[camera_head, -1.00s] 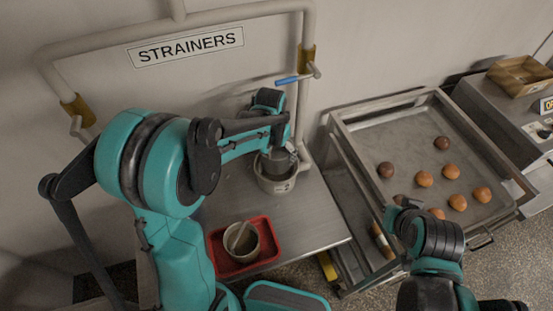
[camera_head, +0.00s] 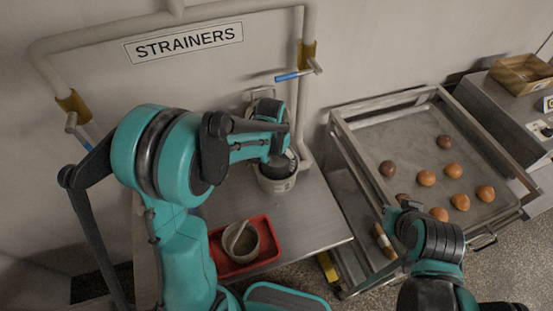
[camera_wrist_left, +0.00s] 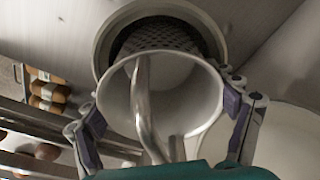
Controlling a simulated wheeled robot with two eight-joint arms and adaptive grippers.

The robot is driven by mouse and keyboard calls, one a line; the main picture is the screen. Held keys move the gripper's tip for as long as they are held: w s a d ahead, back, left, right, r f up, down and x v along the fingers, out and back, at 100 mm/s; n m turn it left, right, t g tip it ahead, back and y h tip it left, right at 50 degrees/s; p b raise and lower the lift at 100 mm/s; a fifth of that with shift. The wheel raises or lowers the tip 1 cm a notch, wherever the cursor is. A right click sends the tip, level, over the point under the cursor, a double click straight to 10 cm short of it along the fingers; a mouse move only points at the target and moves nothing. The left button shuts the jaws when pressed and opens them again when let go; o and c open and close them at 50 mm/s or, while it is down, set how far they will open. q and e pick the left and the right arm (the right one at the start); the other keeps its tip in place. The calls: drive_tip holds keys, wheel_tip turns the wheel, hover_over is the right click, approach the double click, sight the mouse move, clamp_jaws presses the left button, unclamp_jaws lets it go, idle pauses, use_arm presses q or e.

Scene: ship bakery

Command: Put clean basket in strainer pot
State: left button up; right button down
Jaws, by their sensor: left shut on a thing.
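My left gripper (camera_head: 281,150) is shut on the clean basket (camera_wrist_left: 160,127), one finger on each side of its pale rim. The basket has a dark perforated lower body and a curved metal handle inside. In the left wrist view its lower part lies within the round rim of the strainer pot (camera_wrist_left: 102,50). I cannot tell how deep it sits or whether it touches bottom. In the head view the grey pot (camera_head: 277,187) stands upright on the metal table, under my left gripper, which hides most of the basket. My right gripper's fingers do not show.
A red tray (camera_head: 226,267) with another pot (camera_head: 241,249) and a handle in it is at the table's front. A rack (camera_head: 400,150) with several buns stands to the right. Pipes with blue-handled valves (camera_head: 287,77) run along the wall behind.

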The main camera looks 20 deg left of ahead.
use_arm(q)
drive_tip(key=o, duration=1.1)
drive_tip(key=shift+r, duration=0.1)
drive_tip(key=shift+r, duration=0.2)
drive_tip(key=r+p, duration=0.1)
drive_tip(key=r, duration=0.3)
drive_tip(key=s+r+p, duration=0.1)
drive_tip(key=r, duration=0.3)
drive_tip(key=r+p, duration=0.1)
drive_tip(key=r, duration=0.2)
drive_tip(key=shift+s+a+r, duration=0.15)
drive_tip(key=shift+r, duration=0.25)
drive_tip(key=shift+s+r, duration=0.3)
drive_tip(key=shift+r, duration=0.3)
drive_tip(key=s+a+r+n+t, duration=0.1)
drive_tip(key=s+t, duration=0.2)
drive_tip(key=s, duration=0.4)
drive_tip(key=s+a+r+n+t, duration=0.1)
drive_tip(key=s+r+t, duration=0.1)
drive_tip(key=s, duration=0.6)
drive_tip(key=shift+a+r+n+t, duration=0.2)
drive_tip(key=shift+a+n+t, duration=0.1)
drive_tip(key=shift+t, duration=0.1)
